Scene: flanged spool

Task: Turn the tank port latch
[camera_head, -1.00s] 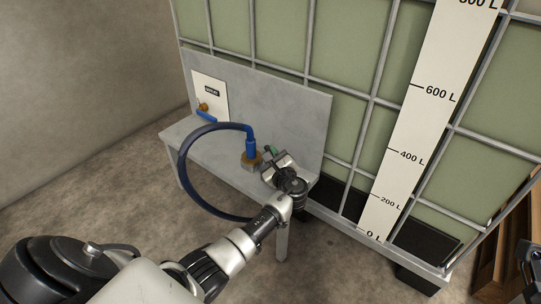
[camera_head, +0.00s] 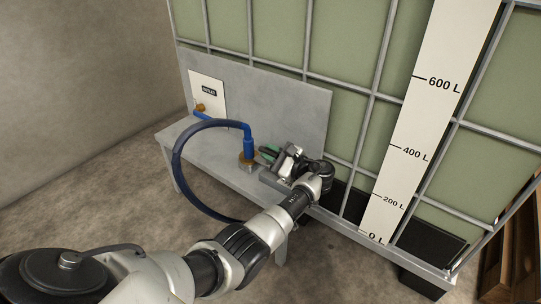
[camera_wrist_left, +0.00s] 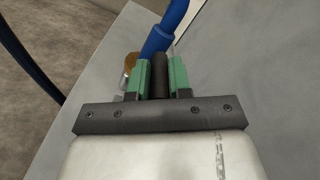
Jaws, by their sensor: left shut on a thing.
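The tank port shows as a brass fitting (camera_head: 247,162) on the grey bench, with a blue hose end (camera_head: 248,143) standing upright in it. My left gripper (camera_head: 268,153) is just right of the fitting, low over the bench. In the left wrist view, its green fingers (camera_wrist_left: 160,75) are shut on a dark round bar (camera_wrist_left: 160,82), which seems to be the latch handle. Part of the brass fitting (camera_wrist_left: 130,64) and the blue hose end (camera_wrist_left: 158,42) show just beyond the fingers. The latch's far end and its turn angle are hidden. My right gripper is not in view.
The hose (camera_head: 178,165) loops left over the bench's front edge. A white outlet plate (camera_head: 208,98) with a small brass fitting is on the grey back panel (camera_head: 280,105). The caged tank (camera_head: 335,120) with its litre scale (camera_head: 425,110) stands behind and to the right.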

